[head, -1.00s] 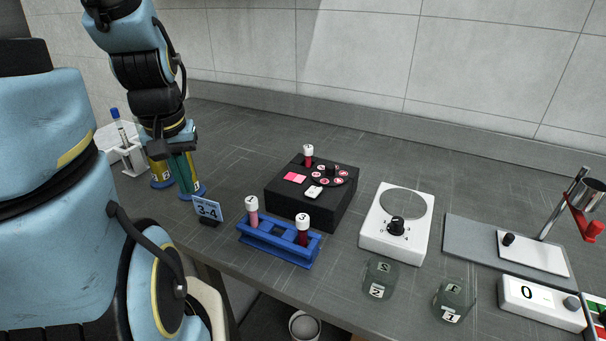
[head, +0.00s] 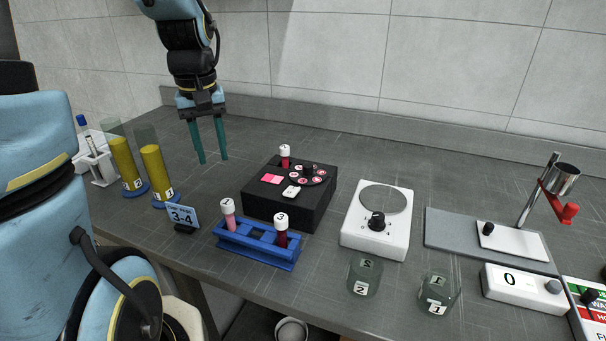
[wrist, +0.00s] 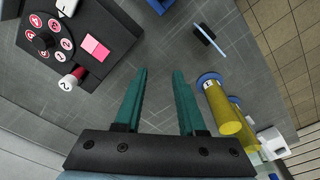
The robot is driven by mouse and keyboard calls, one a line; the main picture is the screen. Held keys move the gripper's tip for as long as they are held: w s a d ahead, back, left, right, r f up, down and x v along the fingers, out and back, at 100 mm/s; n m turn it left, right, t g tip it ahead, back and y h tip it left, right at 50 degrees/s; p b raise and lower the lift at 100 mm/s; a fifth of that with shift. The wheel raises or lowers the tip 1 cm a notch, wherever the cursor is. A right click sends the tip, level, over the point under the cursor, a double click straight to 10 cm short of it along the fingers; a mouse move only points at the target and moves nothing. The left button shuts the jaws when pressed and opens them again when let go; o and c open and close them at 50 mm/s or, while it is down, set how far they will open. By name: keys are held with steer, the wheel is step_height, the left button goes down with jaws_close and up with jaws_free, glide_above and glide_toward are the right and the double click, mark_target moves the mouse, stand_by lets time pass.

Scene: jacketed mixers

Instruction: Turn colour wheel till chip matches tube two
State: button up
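The colour wheel (head: 311,175), a dark disc with red numbered spots and a black knob, sits on top of a black box (head: 284,208). It also shows at the upper left of the wrist view (wrist: 42,38). A pink two-part patch (head: 271,179) lies beside it; in the wrist view the patch (wrist: 95,47) has a lighter and a deeper pink half. A red tube with a white cap (head: 285,156) stands in the box; its cap reads 2 in the wrist view. My gripper (head: 213,160) is open and empty, fingers pointing down, left of and behind the box.
A blue rack (head: 258,252) with tubes 1 and 3 stands in front of the box. Yellow-filled cylinders (head: 157,174) and a 3-4 sign (head: 182,216) are at left. A white dial unit (head: 376,235) is at right, glass beakers (head: 363,275) in front.

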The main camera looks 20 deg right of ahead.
mark_target(308, 165)
steer(key=o, duration=0.3)
steer(key=d+r+b, duration=0.2)
steer(key=d, duration=1)
steer(key=shift+w+g, duration=0.25)
steer(key=shift+g, duration=0.05)
steer(key=shift+n, duration=0.5)
steer(key=d+r, duration=0.1)
steer(key=d, duration=0.1)
steer(key=s+d, duration=0.1)
steer(key=d, duration=0.2)
steer(key=s+d+r+b, duration=0.1)
steer(key=d, duration=0.1)
steer(key=shift+s+d+r, duration=0.1)
steer(key=shift+d+r, duration=0.2)
steer(key=shift+r, duration=0.05)
step_height(308, 165, down, 10)
steer(key=shift+s+d+f+p, duration=0.15)
steer(key=shift+f+p, duration=0.1)
steer(key=shift+p, duration=0.45)
steer(key=shift+c, duration=0.3)
jaws_close()
